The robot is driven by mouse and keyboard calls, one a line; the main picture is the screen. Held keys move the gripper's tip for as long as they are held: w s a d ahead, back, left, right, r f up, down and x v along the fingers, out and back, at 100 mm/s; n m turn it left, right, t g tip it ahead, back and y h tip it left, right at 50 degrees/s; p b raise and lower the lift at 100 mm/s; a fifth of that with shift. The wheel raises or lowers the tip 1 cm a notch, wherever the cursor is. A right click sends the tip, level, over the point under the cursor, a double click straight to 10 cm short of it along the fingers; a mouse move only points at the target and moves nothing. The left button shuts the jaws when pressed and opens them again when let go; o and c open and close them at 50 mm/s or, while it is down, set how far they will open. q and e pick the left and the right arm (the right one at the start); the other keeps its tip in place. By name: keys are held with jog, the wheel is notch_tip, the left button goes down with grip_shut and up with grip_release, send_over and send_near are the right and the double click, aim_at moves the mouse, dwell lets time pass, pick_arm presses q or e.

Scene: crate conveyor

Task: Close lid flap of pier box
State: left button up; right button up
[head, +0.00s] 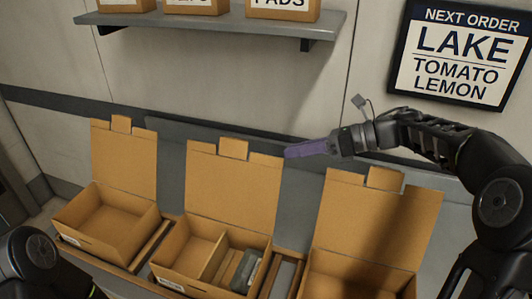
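Three open cardboard boxes stand in a row, each with its lid flap raised: a left box (103,240), a middle box (168,250) and a right box (352,292). Their front labels are too small or cut off to read, so I cannot tell which is the pier box. The left lid flap (124,165), middle lid flap (233,190) and right lid flap (375,225) all stand up. My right gripper (292,152), with purple fingers, is in the air near the middle flap's upper right corner. Its finger gap is not clear. My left gripper is out of view.
The middle box has a divider and holds a grey item (245,270); the left box looks empty. A shelf (210,28) with labelled boxes hangs above. A sign (460,52) reads "NEXT ORDER LAKE TOMATO LEMON". Free air lies between the shelf and flaps.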

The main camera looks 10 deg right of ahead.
aim_at(267, 157)
jog(key=p+x, duration=0.2)
jog(key=x, duration=0.4)
jog(key=shift+w+a+f+p, duration=0.1)
jog(key=shift+w+a+p, duration=0.1)
jog(key=shift+a+p, duration=0.15)
jog(key=shift+w+a+f, duration=0.2)
jog(key=shift+a+f, duration=0.1)
jog(key=shift+a, duration=0.1)
jog(key=shift+c, duration=0.2)
grip_shut()
dwell(0.8)
